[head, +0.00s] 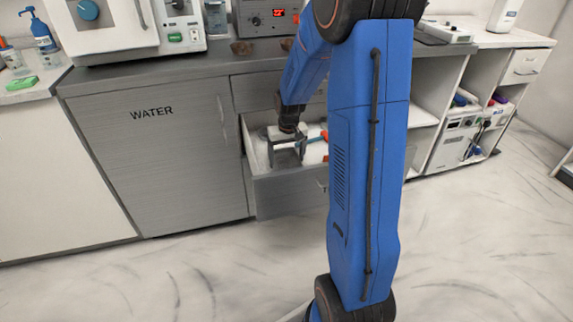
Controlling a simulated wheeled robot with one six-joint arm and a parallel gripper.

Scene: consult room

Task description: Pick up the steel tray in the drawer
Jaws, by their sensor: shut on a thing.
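The open drawer (285,193) sticks out from the counter front, below the worktop. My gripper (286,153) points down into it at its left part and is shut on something. What lies between the jaws is small and dark here; it seems to be the steel tray, but its outline is not clear. White items and an orange and blue piece (317,138) lie in the drawer beside the gripper. My blue arm covers the drawer's right part and hides what is there.
A grey cabinet door marked WATER (150,165) is left of the drawer. The worktop (150,75) above holds a white machine (130,28) and a device with a red display (268,15). Open shelves (465,125) stand at right. The visible floor in front is clear.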

